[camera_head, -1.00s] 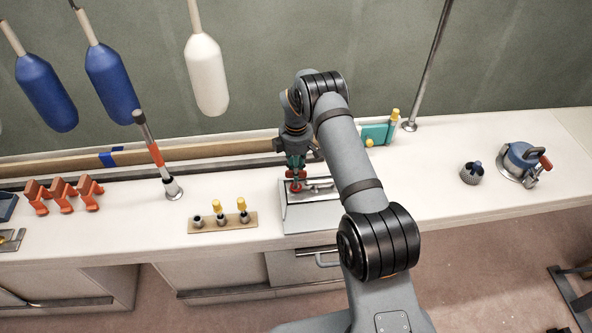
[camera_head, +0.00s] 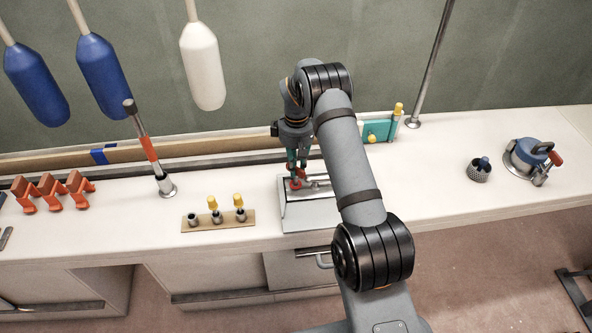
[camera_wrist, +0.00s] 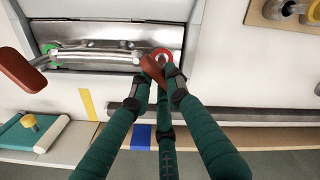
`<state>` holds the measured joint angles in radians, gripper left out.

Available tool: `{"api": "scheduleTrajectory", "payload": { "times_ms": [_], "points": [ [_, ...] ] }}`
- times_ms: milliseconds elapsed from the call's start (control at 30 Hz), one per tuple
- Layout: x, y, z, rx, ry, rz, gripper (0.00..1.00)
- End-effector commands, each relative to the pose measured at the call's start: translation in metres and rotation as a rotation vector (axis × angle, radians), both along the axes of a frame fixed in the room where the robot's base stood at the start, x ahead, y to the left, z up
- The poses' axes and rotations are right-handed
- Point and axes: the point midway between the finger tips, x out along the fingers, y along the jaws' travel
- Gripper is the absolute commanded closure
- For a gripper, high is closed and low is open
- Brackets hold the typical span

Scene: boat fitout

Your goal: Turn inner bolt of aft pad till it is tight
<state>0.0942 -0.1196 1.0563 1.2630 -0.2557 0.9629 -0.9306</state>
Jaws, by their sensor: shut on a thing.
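A grey metal fitting (camera_head: 309,213) with a sloped front stands on the bench, a metal bar lying along its top. In the wrist view, a bolt head with a red ring (camera_wrist: 162,54) sits at the bar's right end, and a green ring (camera_wrist: 49,48) shows at its left end. My gripper (camera_wrist: 157,76), with dark green fingers, is shut on a red-brown handle (camera_wrist: 152,70) beside the red ring. It also shows in the head view (camera_head: 297,176). The fingers partly hide the handle. Which fastener is the inner bolt, I cannot tell.
A second red-brown lever (camera_wrist: 20,70) shows left in the wrist view. A wooden block (camera_head: 218,221) with yellow-topped pieces stands left of the fitting. A tilted post (camera_head: 147,147) rises farther left. A teal holder (camera_head: 379,131) is behind my arm.

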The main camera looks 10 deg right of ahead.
Motion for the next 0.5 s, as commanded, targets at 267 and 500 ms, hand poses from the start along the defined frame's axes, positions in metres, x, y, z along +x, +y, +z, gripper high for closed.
{"api": "scheduleTrajectory", "payload": {
  "times_ms": [267, 500],
  "points": [
    [0.0023, -0.0001, 0.0027, 0.000, -0.009, -0.128, 1.00],
    [0.0032, -0.0005, 0.0048, 0.000, -0.011, -0.170, 1.00]
  ]
}}
